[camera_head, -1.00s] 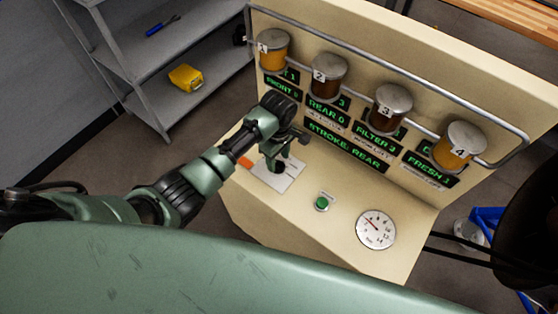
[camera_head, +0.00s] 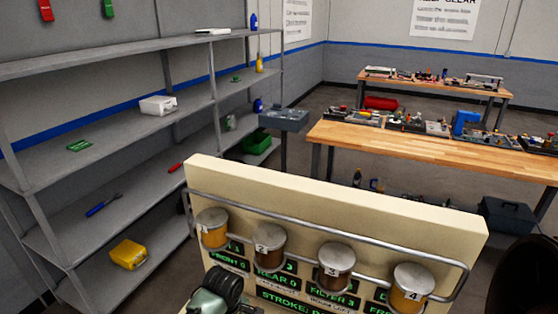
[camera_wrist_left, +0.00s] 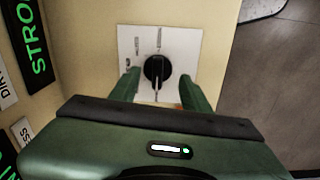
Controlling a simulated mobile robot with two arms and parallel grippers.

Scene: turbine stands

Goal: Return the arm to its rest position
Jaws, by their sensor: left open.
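My left gripper (camera_wrist_left: 160,82) is open, with one finger on each side of a black rotary knob (camera_wrist_left: 157,68) in the left wrist view. Gaps show between the fingers and the knob; I cannot tell how high the fingertips are above it. The knob sits on a white marked plate (camera_wrist_left: 186,40) on the cream console. In the head view only part of my left arm (camera_head: 215,290) shows at the bottom edge, in front of the console panel (camera_head: 330,205); its fingers are out of frame. My right gripper is in neither view.
Grey shelves (camera_head: 130,130) stand at left. A wooden workbench (camera_head: 430,150) with parts stands behind.

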